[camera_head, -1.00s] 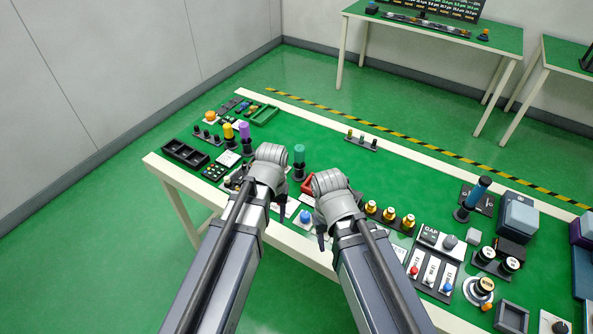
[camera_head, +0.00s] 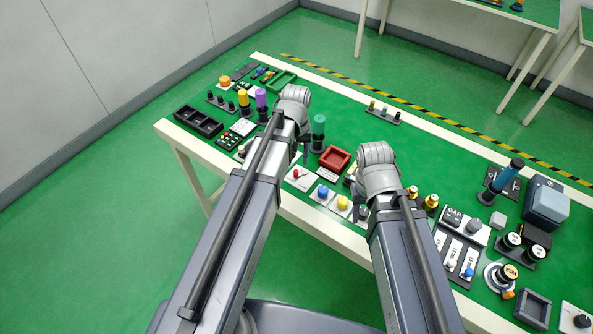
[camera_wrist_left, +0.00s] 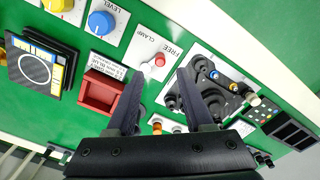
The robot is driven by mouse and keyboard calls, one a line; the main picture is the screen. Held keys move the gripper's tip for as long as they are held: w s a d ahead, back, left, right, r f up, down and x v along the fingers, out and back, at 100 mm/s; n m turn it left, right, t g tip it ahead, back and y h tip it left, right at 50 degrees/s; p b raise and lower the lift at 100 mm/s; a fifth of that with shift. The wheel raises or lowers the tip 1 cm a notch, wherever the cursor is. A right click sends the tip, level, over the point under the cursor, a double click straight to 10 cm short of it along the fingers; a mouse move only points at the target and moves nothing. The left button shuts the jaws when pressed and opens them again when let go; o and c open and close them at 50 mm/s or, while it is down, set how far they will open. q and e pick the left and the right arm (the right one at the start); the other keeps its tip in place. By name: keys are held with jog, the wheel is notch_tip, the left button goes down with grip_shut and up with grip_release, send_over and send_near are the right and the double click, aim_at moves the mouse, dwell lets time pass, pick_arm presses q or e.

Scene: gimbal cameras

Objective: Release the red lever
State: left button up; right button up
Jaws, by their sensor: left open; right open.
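The red lever (camera_head: 296,173) has a small red knob and stands on a white panel (camera_head: 306,182) near the table's front edge. In the left wrist view the red lever (camera_wrist_left: 159,60) sits between printed words CLAMP and FREE. My left gripper (camera_wrist_left: 158,84) is open and empty, its two fingers framing the lever's panel from some distance. In the head view my left gripper (camera_head: 301,147) is mostly hidden behind its own wrist. My right gripper (camera_head: 361,206) is right of the lever, largely hidden by its arm.
A red tray (camera_head: 336,158) lies just behind the lever panel. A blue knob (camera_head: 322,191) and a yellow knob (camera_head: 343,202) stand to its right. A green-topped cylinder (camera_head: 319,128) and purple cylinder (camera_head: 261,99) stand further back.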

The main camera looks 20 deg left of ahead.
aim_at(296, 171)
pick_arm(q)
notch_tip(296, 171, down, 6)
jog(key=b, duration=0.4)
jog(key=shift+r+b, duration=0.2)
jog(key=shift+b, duration=0.1)
pick_arm(e)
notch_tip(296, 171, down, 6)
jog(key=shift+r, duration=0.2)
pick_arm(q)
jog(key=shift+r, duration=0.1)
grip_shut()
